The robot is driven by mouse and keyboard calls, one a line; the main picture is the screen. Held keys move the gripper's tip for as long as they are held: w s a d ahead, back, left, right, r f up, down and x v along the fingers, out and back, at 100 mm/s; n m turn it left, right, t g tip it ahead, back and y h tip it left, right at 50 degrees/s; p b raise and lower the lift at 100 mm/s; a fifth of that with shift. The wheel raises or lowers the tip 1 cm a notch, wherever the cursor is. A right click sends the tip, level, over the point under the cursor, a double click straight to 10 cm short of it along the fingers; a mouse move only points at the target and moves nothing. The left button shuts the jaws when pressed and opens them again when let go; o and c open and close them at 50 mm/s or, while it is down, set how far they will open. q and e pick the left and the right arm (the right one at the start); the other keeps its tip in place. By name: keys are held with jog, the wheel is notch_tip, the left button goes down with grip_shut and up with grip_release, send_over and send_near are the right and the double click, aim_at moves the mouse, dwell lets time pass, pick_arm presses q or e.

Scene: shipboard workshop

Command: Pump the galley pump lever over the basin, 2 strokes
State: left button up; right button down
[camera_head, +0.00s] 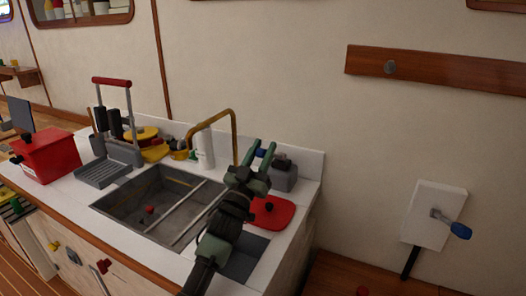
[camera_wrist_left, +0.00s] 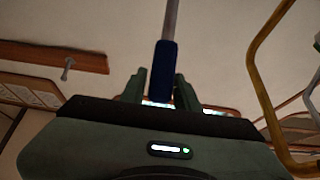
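The galley pump lever has a blue grip (camera_head: 261,153) and stands behind the basin (camera_head: 137,222). The blue grip (camera_wrist_left: 163,72) and its thin metal rod (camera_wrist_left: 170,18) also show in the left wrist view. My left gripper (camera_head: 263,152) reaches over the counter from the front, its two green fingers on either side of the grip. In the wrist view the fingers (camera_wrist_left: 160,92) look closed against it. A dark grey block (camera_head: 285,177), perhaps the pump body, stands just right of the fingers. A brass spout (camera_head: 235,128) arches behind the basin. My right gripper is not in view.
A wall plate (camera_head: 428,205) with another blue-tipped lever (camera_head: 459,230) is at right.

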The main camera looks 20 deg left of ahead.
pick_arm(q)
jog(key=shift+o, duration=0.6)
jog(key=b+v, duration=0.1)
jog(key=v, duration=0.6)
jog(key=shift+s+f, duration=0.2)
jog(key=shift+s, duration=0.15)
